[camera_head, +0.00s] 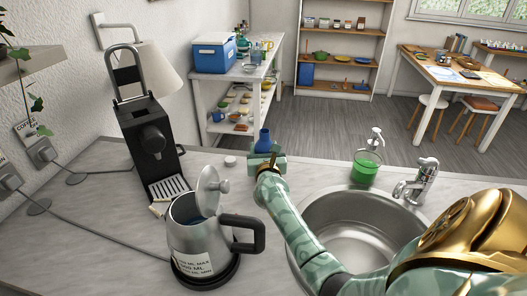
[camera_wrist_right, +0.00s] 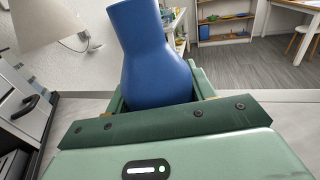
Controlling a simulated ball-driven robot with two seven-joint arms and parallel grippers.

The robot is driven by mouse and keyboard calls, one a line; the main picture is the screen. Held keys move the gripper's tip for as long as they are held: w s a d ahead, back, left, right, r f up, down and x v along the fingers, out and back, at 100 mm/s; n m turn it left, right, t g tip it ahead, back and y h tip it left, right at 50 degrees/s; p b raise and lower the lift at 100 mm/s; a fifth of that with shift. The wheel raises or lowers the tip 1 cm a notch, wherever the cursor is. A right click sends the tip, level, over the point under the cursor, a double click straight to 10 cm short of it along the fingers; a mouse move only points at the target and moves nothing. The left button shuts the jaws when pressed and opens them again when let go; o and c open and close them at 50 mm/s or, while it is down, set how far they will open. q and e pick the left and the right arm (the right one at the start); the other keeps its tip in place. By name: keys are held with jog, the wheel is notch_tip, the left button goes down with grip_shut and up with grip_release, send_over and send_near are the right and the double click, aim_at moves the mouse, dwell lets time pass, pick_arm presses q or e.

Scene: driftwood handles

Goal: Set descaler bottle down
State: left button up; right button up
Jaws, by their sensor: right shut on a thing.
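The descaler bottle (camera_head: 263,141) is blue and stands upright in my right gripper (camera_head: 266,160), near the back edge of the counter. In the right wrist view the blue bottle (camera_wrist_right: 153,55) rises from between the green jaws (camera_wrist_right: 158,103), which are shut on it. Its base is hidden by the gripper, so I cannot tell if it touches the counter. The kettle (camera_head: 193,248) stands at the front left with its lid (camera_head: 212,188) raised and some blue inside. My left gripper is not in view.
A small white cap-like thing (camera_head: 230,161) lies left of the gripper. A black coffee machine (camera_head: 148,140) stands further left. The sink (camera_head: 343,232) lies to the right, with a green soap bottle (camera_head: 366,166) and a tap (camera_head: 420,180) behind.

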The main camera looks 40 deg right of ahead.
jog(key=o, duration=1.7)
jog(key=shift+f, duration=0.1)
jog(key=shift+c, duration=0.2)
jog(key=shift+s+a+r, duration=0.1)
jog(key=shift+s+r, duration=0.05)
jog(key=shift+r, duration=0.05)
jog(key=p+v, duration=0.1)
jog(key=v, duration=0.6)
jog(key=shift+a, duration=0.1)
